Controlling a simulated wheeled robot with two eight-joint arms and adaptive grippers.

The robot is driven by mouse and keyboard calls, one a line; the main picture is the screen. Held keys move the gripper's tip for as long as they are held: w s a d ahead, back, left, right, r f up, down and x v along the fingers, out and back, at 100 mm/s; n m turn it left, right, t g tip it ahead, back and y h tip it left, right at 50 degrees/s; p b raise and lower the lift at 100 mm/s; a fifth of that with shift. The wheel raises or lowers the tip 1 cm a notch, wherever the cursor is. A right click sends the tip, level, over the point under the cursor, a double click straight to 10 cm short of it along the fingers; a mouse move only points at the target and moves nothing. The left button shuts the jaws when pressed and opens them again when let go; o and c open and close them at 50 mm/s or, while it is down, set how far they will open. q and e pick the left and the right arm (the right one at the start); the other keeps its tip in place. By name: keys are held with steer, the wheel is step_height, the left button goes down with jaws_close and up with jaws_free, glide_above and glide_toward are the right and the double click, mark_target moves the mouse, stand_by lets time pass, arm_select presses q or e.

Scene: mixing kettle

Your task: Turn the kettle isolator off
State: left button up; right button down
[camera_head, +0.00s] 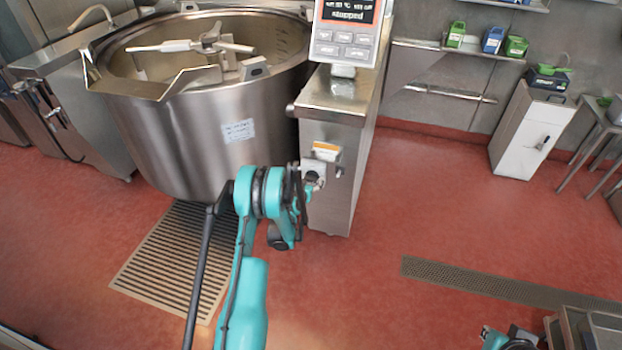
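The big steel mixing kettle (195,125) stands at the upper left, with its stirring arms showing in the open top. Its steel control column (335,205) stands to its right. The isolator (313,168) is a small light-coloured box on the column's front face, below an orange and white label (326,150). My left gripper (312,184) is at the isolator and partly covers it. Its fingers are small and partly hidden by my arm, so I cannot tell whether they are open or touching the switch. The switch's position is not readable. Part of my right arm shows at the bottom right edge.
The control panel (343,38) on the column reads "stopped". A floor grate (170,265) lies below the kettle, and a drain channel (480,282) crosses the floor at right. A white cabinet (528,132) stands by the back wall. The red floor right of the column is clear.

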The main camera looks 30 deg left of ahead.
arm_select(q)
steer(key=c, duration=1.2)
steer(key=shift+o, duration=0.2)
steer(key=shift+a+n, duration=0.1)
steer(key=shift+n, duration=0.2)
steer(key=n+h, duration=0.1)
steer(key=n, duration=0.1)
steer(key=shift+s+a+f+n+t+h, duration=0.1)
steer(key=shift+a+n+t+h, duration=0.2)
steer(key=shift+h, duration=0.1)
steer(key=n+h, duration=0.1)
steer(key=n+t+h, duration=0.1)
steer(key=n, duration=0.1)
steer(key=shift+a+f, duration=0.15)
steer(key=shift+a, duration=0.05)
steer(key=n+t, duration=0.1)
steer(key=n, duration=0.1)
steer(key=n+t+h, duration=0.1)
steer(key=n, duration=0.1)
steer(key=f+n+h, duration=0.1)
steer(key=n, duration=0.2)
steer(key=shift+s+a+t, duration=0.1)
steer(key=shift+a+t, duration=0.1)
steer(key=shift+t, duration=0.2)
steer(key=shift+n, duration=0.3)
